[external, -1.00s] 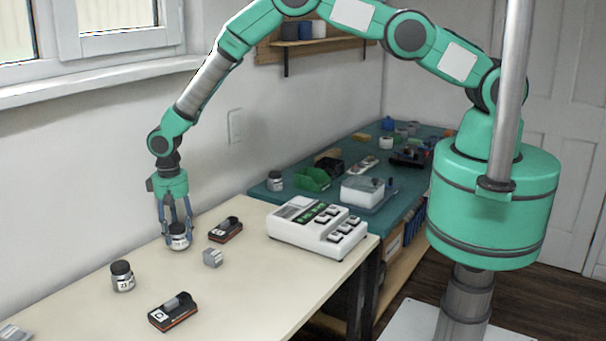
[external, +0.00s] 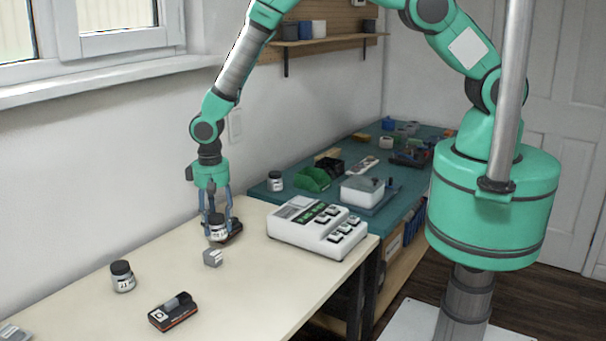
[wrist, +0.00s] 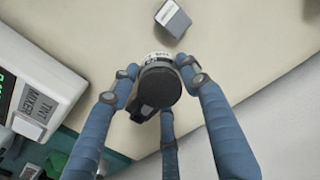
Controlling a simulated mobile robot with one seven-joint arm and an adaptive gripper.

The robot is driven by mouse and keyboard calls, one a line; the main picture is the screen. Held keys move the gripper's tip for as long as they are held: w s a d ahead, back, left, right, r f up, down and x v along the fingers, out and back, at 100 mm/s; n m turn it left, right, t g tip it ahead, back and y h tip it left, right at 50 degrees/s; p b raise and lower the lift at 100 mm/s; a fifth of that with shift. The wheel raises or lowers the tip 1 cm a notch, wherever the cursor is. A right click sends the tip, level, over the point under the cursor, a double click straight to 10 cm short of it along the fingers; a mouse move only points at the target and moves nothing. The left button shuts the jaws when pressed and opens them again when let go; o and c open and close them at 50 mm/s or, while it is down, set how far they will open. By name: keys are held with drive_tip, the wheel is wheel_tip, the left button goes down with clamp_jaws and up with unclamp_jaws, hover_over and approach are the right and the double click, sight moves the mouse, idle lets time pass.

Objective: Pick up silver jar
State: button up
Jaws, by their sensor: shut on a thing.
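A silver jar (external: 217,232) with a dark lid and a white label is held in my gripper (external: 217,222). In the wrist view the jar's dark lid (wrist: 161,86) sits between the blue fingers, which are shut around it. The jar is upright, close above the cream table; I cannot tell the exact gap. A similar dark-lidded jar (external: 123,278) stands apart on the table at the left. Another jar (external: 275,181) stands on the teal mat at the back.
A black and red device (external: 236,229) is right beside the held jar, partly hidden by it. A grey cube (external: 212,258) lies in front. A second such device (external: 172,314) lies at the front. A white keyed machine (external: 315,229) stands to the right.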

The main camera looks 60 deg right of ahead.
drive_tip(key=shift+s+d+r, duration=0.1)
drive_tip(key=shift+s+d, duration=0.4)
drive_tip(key=shift+s, duration=0.35)
drive_tip(key=shift+s+d+r, duration=0.1)
drive_tip(key=shift+s+d, duration=0.35)
drive_tip(key=shift+s, duration=0.35)
drive_tip(key=shift+d, duration=0.1)
drive_tip(key=w+d+r+m+b, duration=0.2)
drive_tip(key=d, duration=1)
drive_tip(key=w+d+r+m+b, duration=0.1)
drive_tip(key=w+d+m, duration=0.1)
drive_tip(key=d, duration=0.9)
drive_tip(key=s+d+r+m+b, duration=0.1)
drive_tip(key=s+d, duration=0.1)
drive_tip(key=d, duration=0.8)
drive_tip(key=s+d+r+m+b, duration=0.1)
drive_tip(key=s+d, duration=0.1)
drive_tip(key=d, duration=0.7)
drive_tip(key=shift+d+r+m+b, duration=0.15)
drive_tip(key=shift+d+m+b, duration=0.15)
drive_tip(key=shift+d+b, duration=0.1)
drive_tip(key=shift+s, duration=0.1)
drive_tip(key=shift+f+b, duration=0.35)
drive_tip(key=shift+f, duration=2.8)
